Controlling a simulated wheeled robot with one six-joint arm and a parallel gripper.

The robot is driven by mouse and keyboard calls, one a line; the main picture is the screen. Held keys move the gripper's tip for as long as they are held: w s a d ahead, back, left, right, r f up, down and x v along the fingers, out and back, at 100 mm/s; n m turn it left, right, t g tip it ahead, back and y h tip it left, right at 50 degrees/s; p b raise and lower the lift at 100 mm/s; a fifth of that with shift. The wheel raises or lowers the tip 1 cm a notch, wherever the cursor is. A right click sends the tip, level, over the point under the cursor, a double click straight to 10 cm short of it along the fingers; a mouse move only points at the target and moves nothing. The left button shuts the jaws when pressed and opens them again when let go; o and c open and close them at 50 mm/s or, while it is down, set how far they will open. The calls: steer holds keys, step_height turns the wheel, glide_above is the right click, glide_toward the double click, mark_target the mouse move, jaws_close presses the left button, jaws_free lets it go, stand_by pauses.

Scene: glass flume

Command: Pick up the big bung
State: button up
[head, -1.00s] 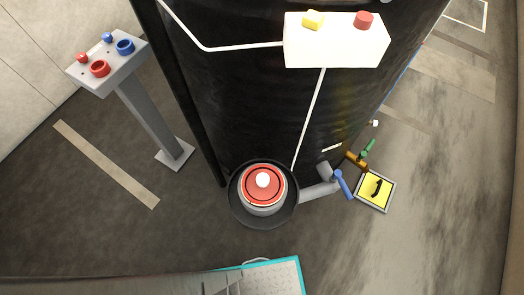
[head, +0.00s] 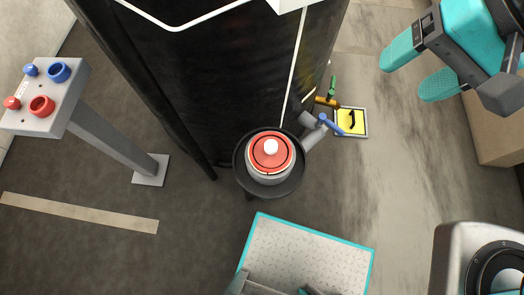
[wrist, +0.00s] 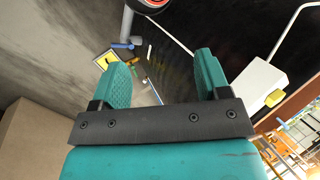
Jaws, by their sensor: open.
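A big round red bung (head: 263,160) with a white knob on top sits in a pale grey round fitting, inside a black dish (head: 240,176) at the foot of the dark tall panel. In the wrist view the red top (wrist: 150,2) is cut off at the upper edge. My gripper (head: 420,70) is at the upper right of the head view, well apart from the bung. Its teal fingers (wrist: 160,72) are spread in the wrist view, with nothing between them.
A grey stand (head: 70,100) at left carries small red and blue pieces. A blue-handled valve (head: 330,124) and a yellow sign (head: 351,121) are right of the dish. A teal-edged plate (head: 310,250) is in front. A tan box (head: 495,130) stands at right.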

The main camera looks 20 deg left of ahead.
steer(key=w+a+f+m+b, duration=0.2)
steer(key=a+f+m, duration=0.35)
steer(key=f, duration=0.55)
steer(key=m+g+b, duration=0.2)
steer(key=m, duration=0.6)
glide_toward(272, 145)
steer(key=x, duration=0.3)
steer(key=b+x, duration=0.1)
steer(key=shift+s+d+f, duration=0.25)
steer(key=shift+s+f, duration=0.15)
steer(key=shift+s, duration=0.1)
steer(key=shift+w+a+x, duration=0.15)
steer(key=shift+x, duration=0.8)
steer(key=shift+w+a+x, duration=0.15)
steer(key=shift+x, duration=0.8)
steer(key=shift+w+a+x, duration=0.1)
steer(key=shift+a+x, duration=0.05)
steer(key=shift+x, duration=0.85)
steer(key=shift+r, duration=0.1)
jaws_close()
